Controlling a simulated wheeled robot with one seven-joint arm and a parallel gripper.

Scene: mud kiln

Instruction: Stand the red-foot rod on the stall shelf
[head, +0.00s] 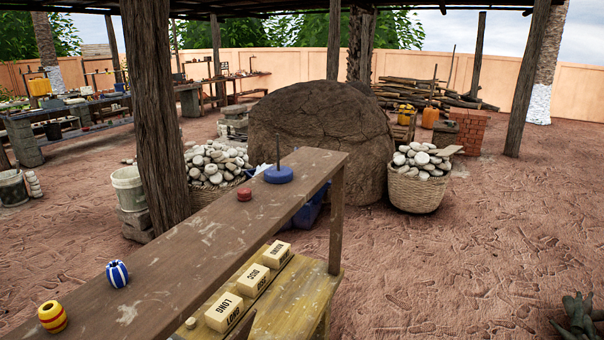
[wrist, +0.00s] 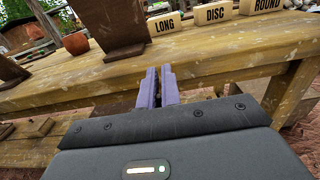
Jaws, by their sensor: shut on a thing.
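My gripper (wrist: 160,88) is in the wrist view, in front of the edge of the yellow wooden stall shelf (wrist: 210,67). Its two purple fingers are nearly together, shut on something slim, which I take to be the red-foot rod. The rod and its red foot are hidden or too thin to make out. My gripper does not show in the head view. There, the stall shelf (head: 299,300) is below the long brown counter. Blocks marked LONG (head: 224,313), DISC (head: 253,280) and ROUND (head: 276,255) stand on it.
A dark upright (wrist: 110,25) and a round reddish-brown thing (wrist: 75,43) are left of LONG in the wrist view.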

